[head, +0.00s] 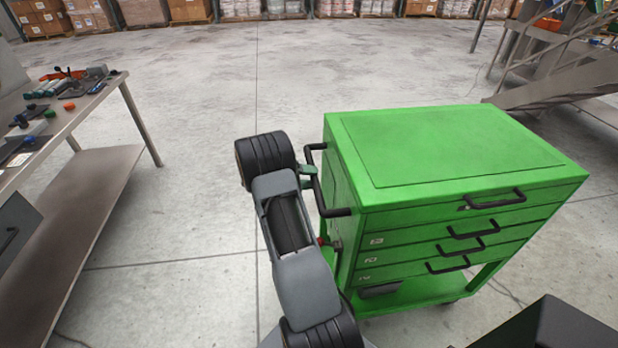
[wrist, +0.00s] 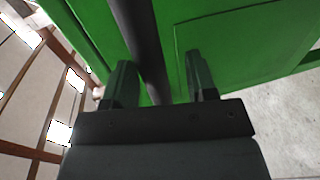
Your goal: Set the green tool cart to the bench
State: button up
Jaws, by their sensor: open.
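The green tool cart (head: 450,145) stands on the floor at the right in the head view, with drawers and black pulls on its front. A black push handle (head: 335,212) sticks out from its left side. My gripper (head: 309,176) is at that handle. In the wrist view the handle bar (wrist: 140,35) runs between the two open fingers of my gripper (wrist: 160,85), with the green cart side (wrist: 225,45) behind it. I cannot tell whether either finger touches the bar. The bench (head: 95,105) stands at the left, apart from the cart.
Tools (head: 75,75) lie on the bench top, and the bench has a lower shelf (head: 85,210). Metal stairs (head: 560,75) stand at the back right. Loaded shelves (head: 190,12) line the back. The concrete floor between bench and cart is clear except for my arm.

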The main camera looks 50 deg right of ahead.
jog(key=shift+s, duration=0.1)
jog(key=c, duration=0.8)
jog(key=shift+a+f, duration=0.1)
jog(key=shift+f, duration=0.1)
grip_shut()
jog(key=shift+f, duration=0.1)
dwell(0.4)
jog(key=o, duration=0.5)
grip_release()
jog(key=o, duration=0.3)
jog(key=shift+r, duration=0.2)
